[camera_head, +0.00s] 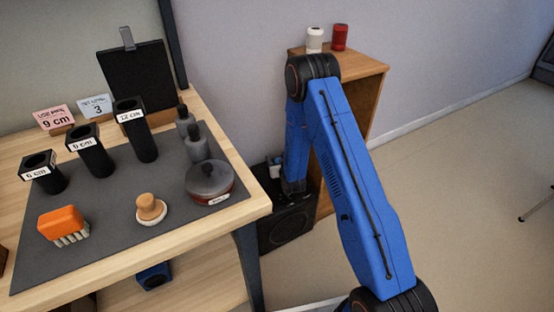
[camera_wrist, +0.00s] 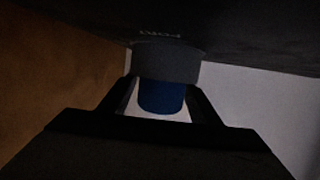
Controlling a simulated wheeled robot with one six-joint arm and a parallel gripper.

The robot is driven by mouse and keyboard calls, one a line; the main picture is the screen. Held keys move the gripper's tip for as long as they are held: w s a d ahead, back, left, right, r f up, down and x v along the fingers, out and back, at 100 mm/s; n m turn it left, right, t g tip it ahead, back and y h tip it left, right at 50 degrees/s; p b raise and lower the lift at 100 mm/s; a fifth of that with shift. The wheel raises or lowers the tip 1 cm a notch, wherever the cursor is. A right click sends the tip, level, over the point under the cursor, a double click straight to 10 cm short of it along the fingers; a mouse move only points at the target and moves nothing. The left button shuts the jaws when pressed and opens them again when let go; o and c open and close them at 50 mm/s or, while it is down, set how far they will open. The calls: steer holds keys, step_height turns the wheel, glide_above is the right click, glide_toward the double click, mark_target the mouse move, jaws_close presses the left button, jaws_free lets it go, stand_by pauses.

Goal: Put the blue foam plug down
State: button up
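The blue foam plug (camera_wrist: 160,97) shows in the wrist view as a dark blue rounded end below a wider dark grey round part. My gripper (camera_wrist: 165,78) has a finger on each side of it, with the fingertips against the grey part. The gripper looks shut on the plug, though the picture is very dark. In the head view my gripper (camera_head: 293,187) is low at the black speaker box (camera_head: 286,230); the plug is hidden there. Faint upside-down lettering shows on the dark face at the top of the wrist view.
A wooden cabinet (camera_head: 364,85) with a white and a red can stands behind the arm. The workbench (camera_head: 232,206) at left holds labelled black tubes (camera_head: 137,135), a red-sided lidded pot (camera_head: 209,182), an orange brush (camera_head: 63,224) and a wooden-knobbed piece (camera_head: 151,208).

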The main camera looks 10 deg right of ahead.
steer(key=shift+r, duration=0.25)
steer(key=shift+s+r, duration=0.15)
steer(key=shift+s, duration=0.15)
steer(key=v, duration=1.1)
steer(key=shift+s+r, duration=0.1)
steer(key=shift+s, duration=0.1)
steer(key=s+d+r+g, duration=0.2)
steer(key=s+r, duration=0.3)
steer(key=r, duration=0.7)
steer(key=s+d+r+g, duration=0.25)
steer(key=s+r, duration=0.25)
steer(key=r, duration=0.8)
steer(key=s+d+r+g, duration=0.1)
steer(key=s+r, duration=0.3)
steer(key=s, duration=0.8)
steer(key=s+d+r+g, duration=0.1)
steer(key=s+r, duration=0.3)
steer(key=s, duration=0.8)
steer(key=s+d+r+g+h, duration=0.1)
steer(key=s+r+g, duration=0.2)
steer(key=s, duration=0.9)
steer(key=shift+d+r+m, duration=0.25)
steer(key=shift+r+m, duration=0.15)
steer(key=shift+r, duration=0.15)
